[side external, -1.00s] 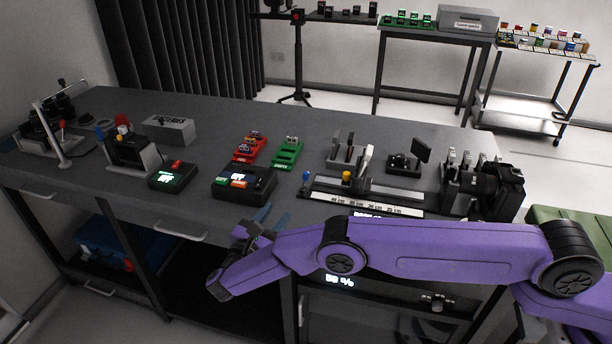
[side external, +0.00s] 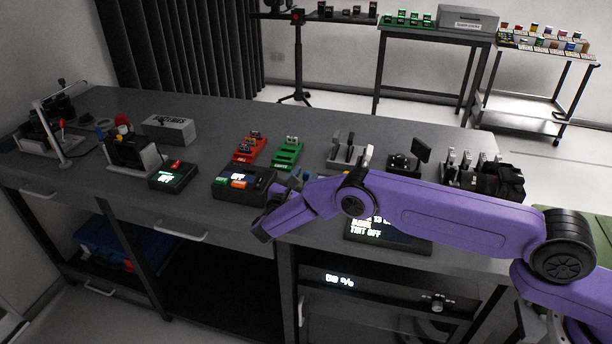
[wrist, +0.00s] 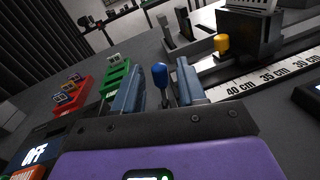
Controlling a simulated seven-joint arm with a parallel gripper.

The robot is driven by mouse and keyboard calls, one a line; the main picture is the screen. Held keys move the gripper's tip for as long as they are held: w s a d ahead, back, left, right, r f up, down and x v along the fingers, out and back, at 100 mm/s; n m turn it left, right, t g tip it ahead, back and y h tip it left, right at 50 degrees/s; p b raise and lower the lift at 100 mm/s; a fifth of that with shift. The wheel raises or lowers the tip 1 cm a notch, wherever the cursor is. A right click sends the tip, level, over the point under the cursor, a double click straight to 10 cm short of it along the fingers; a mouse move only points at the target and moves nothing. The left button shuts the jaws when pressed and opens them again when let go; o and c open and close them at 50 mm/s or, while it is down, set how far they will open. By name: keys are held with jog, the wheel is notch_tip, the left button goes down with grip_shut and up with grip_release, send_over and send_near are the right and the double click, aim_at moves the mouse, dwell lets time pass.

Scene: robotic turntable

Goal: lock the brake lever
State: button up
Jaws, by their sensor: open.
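A small lever with a blue knob (wrist: 160,75) stands upright in the wrist view, at the near end of the ruler rail; it looks like the brake lever, though no label shows. My gripper (wrist: 158,66) is open, with one blue-grey finger on each side of the blue knob in the picture. I cannot tell whether either finger touches it. In the side external view my gripper (side external: 296,178) is low over the bench's front part, and my arm hides the lever and most of the rail.
A dark carriage (wrist: 262,38) with a yellow knob (wrist: 222,43) sits on the rail behind the ruler (wrist: 270,76). A red tray (side external: 249,149) and green tray (side external: 288,154) lie left of the rail. A black control box (side external: 240,186) showing OFF stands close left of my gripper.

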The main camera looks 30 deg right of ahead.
jog(key=shift+x, duration=0.95)
grip_shut()
jog(key=shift+s+d+f+m, duration=0.1)
jog(key=shift+s+d+m, duration=0.15)
jog(key=shift+m, duration=0.5)
jog(key=shift+s+d+f+m, duration=0.15)
jog(key=shift+s+m, duration=0.1)
jog(key=shift+m, duration=0.5)
jog(key=shift+r, duration=0.1)
grip_release()
